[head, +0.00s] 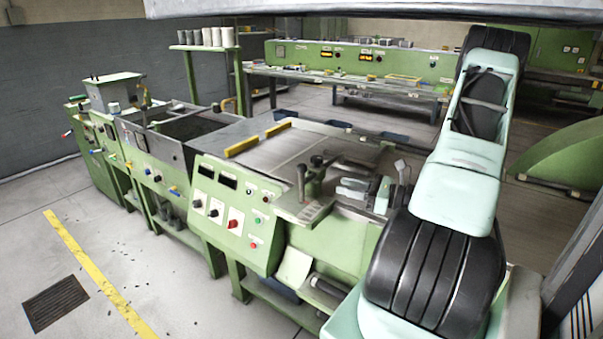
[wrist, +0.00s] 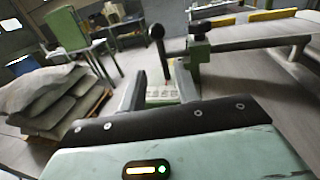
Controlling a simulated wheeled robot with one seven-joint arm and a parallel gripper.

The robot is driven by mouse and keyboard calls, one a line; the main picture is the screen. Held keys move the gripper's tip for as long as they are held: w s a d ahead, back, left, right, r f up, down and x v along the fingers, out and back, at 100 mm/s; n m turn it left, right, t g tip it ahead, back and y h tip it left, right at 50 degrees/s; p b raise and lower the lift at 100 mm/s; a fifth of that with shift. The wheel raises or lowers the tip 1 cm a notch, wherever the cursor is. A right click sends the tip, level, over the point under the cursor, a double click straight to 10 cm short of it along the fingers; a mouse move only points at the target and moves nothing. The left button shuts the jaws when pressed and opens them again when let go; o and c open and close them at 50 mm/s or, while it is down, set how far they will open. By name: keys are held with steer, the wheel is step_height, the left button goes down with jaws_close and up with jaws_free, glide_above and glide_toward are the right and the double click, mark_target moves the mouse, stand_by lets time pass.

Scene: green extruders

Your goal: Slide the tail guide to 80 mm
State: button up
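What looks like the tail guide is a small green block (wrist: 200,48) with a black knob on top, at the near end of the machine table. An upright lever with a black grip (wrist: 156,33) stands just left of it. In the head view the same black-topped lever (head: 301,176) rises from the bench plate. My gripper (wrist: 158,72) is open and empty, its two grey fingers pointing toward the lever and block. The lever's lower shaft shows between the fingertips; I cannot tell the gap in depth. A pale marked strip shows between the fingers, its figures unreadable.
The flat machine table (head: 285,151) with yellow bars (head: 242,147) lies beyond the guide. A sloped green control panel (head: 235,215) stands at the front. Stacked sacks (wrist: 45,105) lie on a pallet at left in the wrist view, with a green chair-like frame (wrist: 78,38) behind.

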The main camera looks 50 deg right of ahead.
mark_target(302, 174)
steer(key=p+x, duration=0.3)
steer(key=x, duration=1)
steer(key=shift+w, duration=0.35)
steer(key=shift+a, duration=0.1)
jaws_close()
